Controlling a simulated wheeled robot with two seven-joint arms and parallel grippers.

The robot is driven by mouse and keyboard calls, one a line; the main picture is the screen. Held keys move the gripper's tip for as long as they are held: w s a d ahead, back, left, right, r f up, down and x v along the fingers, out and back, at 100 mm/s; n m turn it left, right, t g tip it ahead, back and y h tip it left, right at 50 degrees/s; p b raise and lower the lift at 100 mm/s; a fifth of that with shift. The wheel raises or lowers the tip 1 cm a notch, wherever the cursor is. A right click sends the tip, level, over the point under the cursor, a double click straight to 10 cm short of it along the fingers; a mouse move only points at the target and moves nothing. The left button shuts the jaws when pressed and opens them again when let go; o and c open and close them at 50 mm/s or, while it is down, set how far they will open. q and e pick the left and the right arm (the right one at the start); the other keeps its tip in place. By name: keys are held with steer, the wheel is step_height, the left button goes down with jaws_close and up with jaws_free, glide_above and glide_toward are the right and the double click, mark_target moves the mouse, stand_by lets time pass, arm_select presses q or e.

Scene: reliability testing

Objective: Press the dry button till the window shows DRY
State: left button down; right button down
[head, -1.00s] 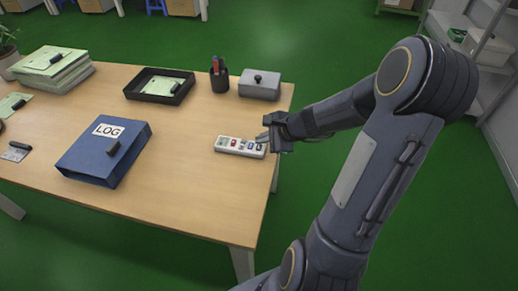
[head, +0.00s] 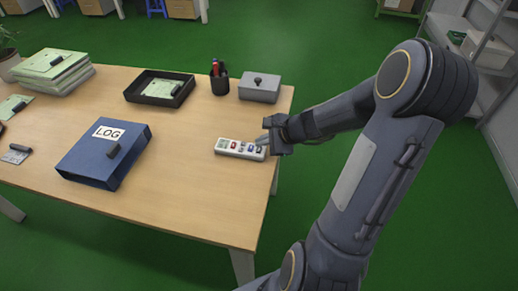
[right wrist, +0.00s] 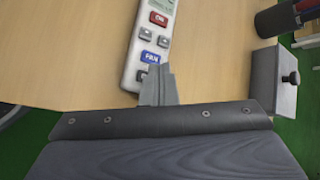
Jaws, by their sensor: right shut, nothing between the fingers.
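A slim white device (head: 240,149) with a small window (head: 222,144) and several buttons lies near the table's right edge. It also shows in the right wrist view (right wrist: 133,62), with a red button (right wrist: 158,19), grey buttons and a blue button (right wrist: 150,57). My right gripper (head: 262,141) is shut and empty, its fingertips over the device's right end. In the right wrist view the fingertips (right wrist: 155,72) are just below the blue button and hide part of the device's end. I cannot tell whether they touch it. The window's text is too small to read. My left gripper is out of view.
A blue LOG binder (head: 92,162) lies left of the device. A black tray (head: 134,94), a pen cup (head: 219,84) and a grey lidded box (head: 260,92) stand behind it. Paper stacks (head: 50,76) are at the far left. The table between binder and device is clear.

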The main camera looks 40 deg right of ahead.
mark_target(262, 152)
steer(key=shift+f, duration=0.1)
stand_by(0.7)
steer(key=shift+f+b, duration=0.3)
steer(key=shift+b, duration=0.2)
steer(key=shift+f+b, duration=0.35)
steer(key=shift+b, duration=0.05)
stand_by(0.4)
steer(key=shift+r, duration=0.15)
steer(key=shift+r+p, duration=0.6)
steer(key=shift+p, duration=0.05)
steer(key=shift+r, duration=0.15)
step_height(262, 152, up, 5)
steer(key=p, duration=0.4)
stand_by(1.1)
